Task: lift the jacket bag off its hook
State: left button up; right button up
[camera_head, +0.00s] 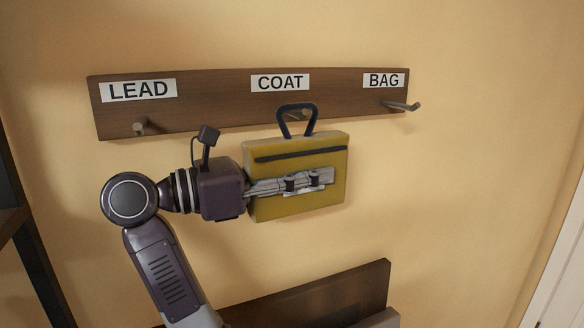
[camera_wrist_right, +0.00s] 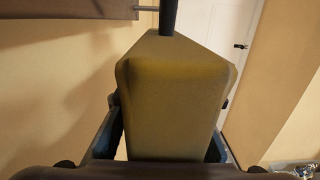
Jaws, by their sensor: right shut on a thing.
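The yellow bag (camera_head: 300,205) has a dark zip line and a black loop handle (camera_head: 283,122). It is upright in front of the rack board, below the COAT label. The coat hook (camera_head: 304,113) shows inside the handle loop; I cannot tell whether the handle rests on it. My right gripper (camera_head: 312,180) is shut on the bag, with a finger across its front. In the right wrist view the bag (camera_wrist_right: 175,95) fills the space between the two fingers, and the handle rises from its top. My left gripper is not in view.
The brown rack board (camera_head: 220,95) carries LEAD, COAT and BAG labels. The lead hook (camera_head: 140,126) and the bag hook (camera_head: 401,106) are empty. A dark wooden panel (camera_head: 330,295) stands below. The wall right of the bag is clear. A white door (camera_wrist_right: 219,35) shows in the wrist view.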

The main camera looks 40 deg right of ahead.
jog(key=shift+r, duration=0.6)
jog(key=shift+s, duration=0.15)
jog(key=s+a+b, duration=0.3)
jog(key=s+b, duration=0.1)
jog(key=s, duration=0.6)
jog(key=shift+s+a+r, duration=0.25)
jog(key=shift+s+a, duration=0.1)
jog(key=shift+s, duration=0.05)
dwell(0.9)
jog(key=shift+w, duration=0.1)
